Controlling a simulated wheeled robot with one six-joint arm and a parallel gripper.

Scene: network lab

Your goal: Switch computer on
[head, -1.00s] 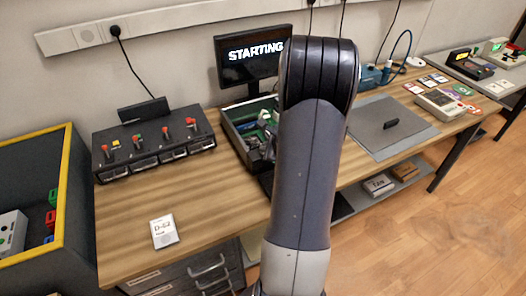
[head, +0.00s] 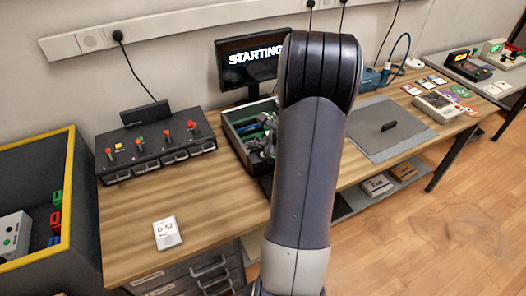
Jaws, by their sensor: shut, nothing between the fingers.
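The monitor (head: 250,57) stands at the back of the wooden bench, and its dark screen shows the word "STARTING" in white. My arm covers its right edge. The open computer case (head: 236,137) sits below the monitor, with green and blue parts inside. My arm hides its right side. My gripper (head: 266,144) shows only in part, left of my arm and over the case. It is shut with nothing in it. Whether it touches anything inside the case cannot be told.
A black unit with red levers (head: 156,150) stands left of the case. A white card (head: 166,233) lies on the bench front. A yellow-edged bin (head: 70,190) is at the left. A grey mat (head: 380,143) with a small black piece lies at the right. The bench front is mostly clear.

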